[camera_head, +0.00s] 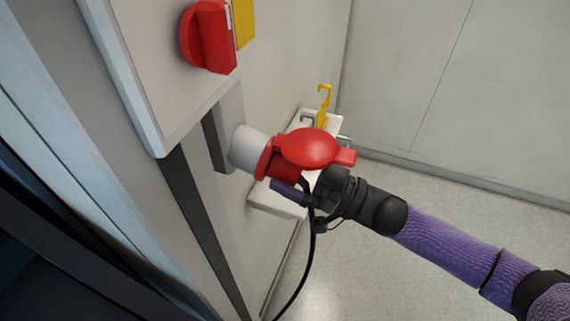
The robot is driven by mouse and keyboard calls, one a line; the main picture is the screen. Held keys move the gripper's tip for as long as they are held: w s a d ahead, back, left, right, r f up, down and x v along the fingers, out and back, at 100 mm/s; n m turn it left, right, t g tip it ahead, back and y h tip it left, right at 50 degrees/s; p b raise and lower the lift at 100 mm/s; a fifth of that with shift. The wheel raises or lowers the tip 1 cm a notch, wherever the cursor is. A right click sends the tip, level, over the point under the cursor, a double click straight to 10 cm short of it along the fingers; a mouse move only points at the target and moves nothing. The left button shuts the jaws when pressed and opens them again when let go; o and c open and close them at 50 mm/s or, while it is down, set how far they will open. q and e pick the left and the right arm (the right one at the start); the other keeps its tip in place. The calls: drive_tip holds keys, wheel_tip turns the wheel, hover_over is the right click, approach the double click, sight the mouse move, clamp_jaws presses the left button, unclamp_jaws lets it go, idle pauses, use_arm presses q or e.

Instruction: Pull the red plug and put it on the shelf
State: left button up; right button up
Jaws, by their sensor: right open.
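The red plug (307,147) is at the middle of the head view, at the end of a pale grey cylinder (247,149) on the wall mount. It has a round red flap on top. My right gripper (288,188) is just below and beside the plug, coming in from the right. It is open; one purple finger shows under the plug, and the other is hidden. I cannot tell whether it touches the plug. The white shelf (270,204) is on the wall behind and below, partly hidden by the plug and gripper. My left gripper is out of view.
A black cable (309,255) hangs below the plug and gripper. A panel with a red rotary switch (208,37) is at upper left. A yellow hook-shaped thing (324,105) and metal pieces are at the shelf's far end. The floor at right is clear.

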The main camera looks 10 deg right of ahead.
drive_tip(key=shift+w+a+r, duration=0.1)
drive_tip(key=shift+w+a, duration=0.15)
drive_tip(key=shift+a, duration=0.15)
idle(1.2)
clamp_jaws()
drive_tip(key=shift+p, duration=0.3)
drive_tip(key=v, duration=0.6)
idle(1.0)
